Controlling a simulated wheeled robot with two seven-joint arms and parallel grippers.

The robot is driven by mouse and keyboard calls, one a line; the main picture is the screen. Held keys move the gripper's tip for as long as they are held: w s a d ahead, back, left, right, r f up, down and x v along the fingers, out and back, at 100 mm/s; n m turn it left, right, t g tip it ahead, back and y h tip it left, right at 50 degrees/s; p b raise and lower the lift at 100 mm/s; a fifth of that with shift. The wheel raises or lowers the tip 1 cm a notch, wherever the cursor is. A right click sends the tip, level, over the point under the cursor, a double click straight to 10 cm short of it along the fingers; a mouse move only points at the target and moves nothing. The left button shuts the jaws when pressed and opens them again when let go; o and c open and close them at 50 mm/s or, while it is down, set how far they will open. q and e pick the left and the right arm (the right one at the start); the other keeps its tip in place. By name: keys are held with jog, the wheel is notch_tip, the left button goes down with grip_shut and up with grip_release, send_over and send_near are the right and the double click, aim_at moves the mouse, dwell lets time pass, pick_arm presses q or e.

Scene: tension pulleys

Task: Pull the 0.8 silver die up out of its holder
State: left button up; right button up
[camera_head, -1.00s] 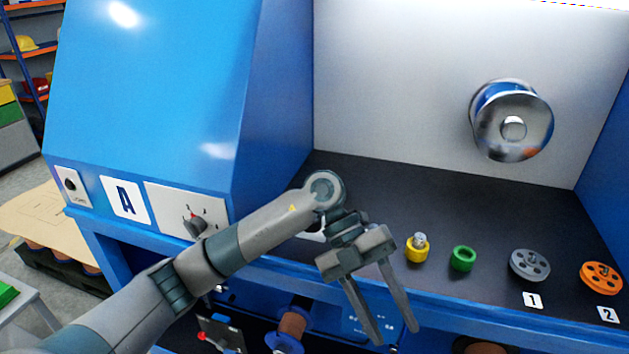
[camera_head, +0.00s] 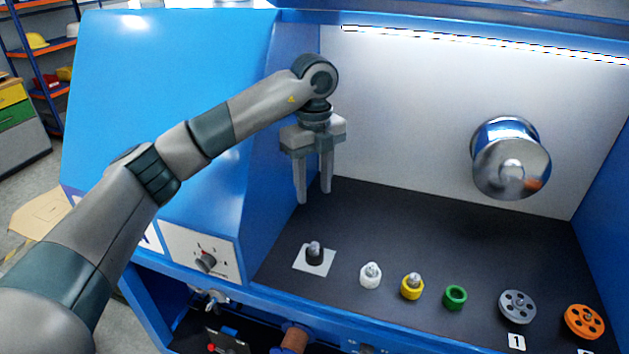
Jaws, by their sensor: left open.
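Silver dies stand upright in three small holders in a row on the dark shelf. The black holder (camera_head: 315,257) sits on a white square with a grey-silver die (camera_head: 314,247) in it. The white holder (camera_head: 371,280) and the yellow holder (camera_head: 411,291) each have a silver die sticking up. No size marking is readable, so I cannot tell which die is the 0.8 one. My left gripper (camera_head: 313,195) is open and empty, fingers pointing down, above and behind the black holder and apart from it. My right gripper is out of view.
A shiny spool (camera_head: 510,160) juts from the back wall. The blue housing (camera_head: 180,110) stands left of the gripper. The shelf behind the row is clear.

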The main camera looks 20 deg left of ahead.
aim_at(314, 244)
pick_arm(q)
jog(key=shift+f, duration=0.15)
notch_tip(314, 244, down, 16)
jog(key=p, duration=0.5)
jog(key=shift+p, duration=0.4)
jog(key=shift+f, duration=0.6)
jog(key=c, duration=0.7)
jog(key=o, duration=0.7)
jog(key=shift+r, duration=0.1)
